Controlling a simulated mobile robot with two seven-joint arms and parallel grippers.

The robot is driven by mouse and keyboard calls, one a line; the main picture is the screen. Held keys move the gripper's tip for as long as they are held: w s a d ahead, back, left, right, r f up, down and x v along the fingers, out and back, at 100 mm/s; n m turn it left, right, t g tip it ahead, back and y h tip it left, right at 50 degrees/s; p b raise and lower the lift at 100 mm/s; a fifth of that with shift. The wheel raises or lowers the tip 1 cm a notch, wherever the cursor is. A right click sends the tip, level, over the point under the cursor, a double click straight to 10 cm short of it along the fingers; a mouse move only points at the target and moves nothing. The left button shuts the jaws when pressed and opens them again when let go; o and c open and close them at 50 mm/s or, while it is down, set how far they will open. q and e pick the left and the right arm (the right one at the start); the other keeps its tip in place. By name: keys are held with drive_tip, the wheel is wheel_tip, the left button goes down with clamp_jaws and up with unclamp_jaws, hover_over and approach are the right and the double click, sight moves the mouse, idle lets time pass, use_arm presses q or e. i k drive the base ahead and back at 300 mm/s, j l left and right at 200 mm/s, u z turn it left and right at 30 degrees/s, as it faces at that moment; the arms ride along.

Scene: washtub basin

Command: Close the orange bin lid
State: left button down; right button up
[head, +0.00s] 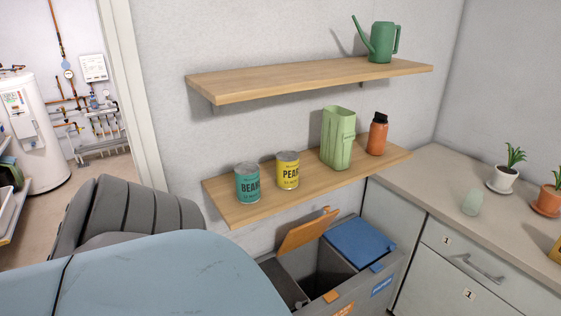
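The orange bin lid (307,231) stands raised and tilted at the back of a grey bin unit (362,290), low in the middle of the head view. The compartment in front of it is open and dark inside. An orange tab (332,296) and an orange label (344,310) show on the unit's front. Neither of my grippers is in view. A large pale blue and grey shape at the lower left, which looks like part of my own arm, hides the area left of the bin.
A blue lid (359,242) lies shut beside the open compartment. A wooden shelf (235,210) with cans, a green container (338,138) and an orange bottle (377,134) juts out above the bin. A counter with drawers (470,268) stands close on the right.

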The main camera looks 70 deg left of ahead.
sight(297, 237)
drive_tip(key=i+u, duration=0.15)
drive_tip(key=u, duration=0.25)
drive_tip(key=i+j+u, duration=0.1)
drive_tip(key=u, duration=0.3)
drive_tip(key=i+u, duration=0.2)
drive_tip(key=u, duration=0.25)
drive_tip(key=i+l+u, duration=0.1)
drive_tip(key=u, duration=0.3)
drive_tip(key=i+u, duration=0.3)
drive_tip(key=u, duration=0.15)
drive_tip(key=i+l+u, duration=0.25)
drive_tip(key=u, duration=0.15)
drive_tip(key=i, duration=0.05)
